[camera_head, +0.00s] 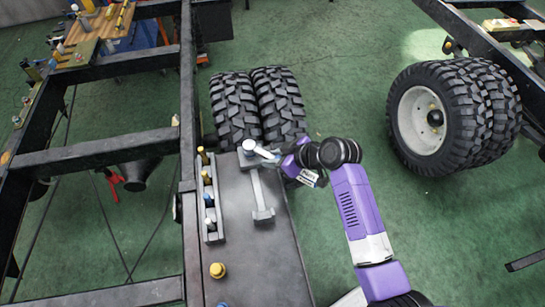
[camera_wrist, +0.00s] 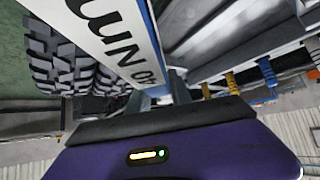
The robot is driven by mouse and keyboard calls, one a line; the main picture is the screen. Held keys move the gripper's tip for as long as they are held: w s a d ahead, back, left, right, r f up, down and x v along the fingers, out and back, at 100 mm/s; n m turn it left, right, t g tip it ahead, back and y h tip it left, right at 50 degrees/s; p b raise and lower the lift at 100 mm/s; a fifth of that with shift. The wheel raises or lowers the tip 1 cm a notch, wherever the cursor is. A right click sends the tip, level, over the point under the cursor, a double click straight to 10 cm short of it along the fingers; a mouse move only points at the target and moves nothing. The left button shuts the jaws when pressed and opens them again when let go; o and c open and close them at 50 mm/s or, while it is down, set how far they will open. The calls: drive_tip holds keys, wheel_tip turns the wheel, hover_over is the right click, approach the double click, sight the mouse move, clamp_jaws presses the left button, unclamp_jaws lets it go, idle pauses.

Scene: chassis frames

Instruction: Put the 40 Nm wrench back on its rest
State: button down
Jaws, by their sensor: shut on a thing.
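My gripper (camera_head: 279,157) is at the right edge of a dark grey bench top. In the wrist view the fingers (camera_wrist: 172,88) close on a white bar with a blue edge, the wrench (camera_wrist: 125,35), whose label reads upside down as 40 Nm. In the head view a short white and blue part of the wrench (camera_head: 264,152) shows left of my gripper; the rest is hidden. A round silver piece (camera_head: 249,146) is at its left end; I cannot tell if it belongs to the wrench. A grey bar-shaped piece, perhaps the rest (camera_head: 262,193), lies on the bench just below.
A narrow tray (camera_head: 211,228) with yellow- and blue-topped pieces stands left on the bench (camera_head: 255,265). A yellow knob (camera_head: 217,270) is nearer. Large tyres (camera_head: 256,105) stand behind the bench. A black chassis frame (camera_head: 95,152) is at left, another wheel (camera_head: 428,118) at right.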

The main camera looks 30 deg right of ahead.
drive_tip(key=shift+f+b, duration=0.4)
drive_tip(key=shift+f, duration=0.05)
idle(0.3)
drive_tip(key=c, duration=1.2)
unclamp_jaws()
drive_tip(key=shift+o, duration=0.6)
drive_tip(key=shift+f, duration=0.1)
drive_tip(key=shift+s, duration=0.1)
drive_tip(key=v, duration=0.7)
drive_tip(key=shift+s+d+r, duration=0.15)
drive_tip(key=shift+r, duration=0.2)
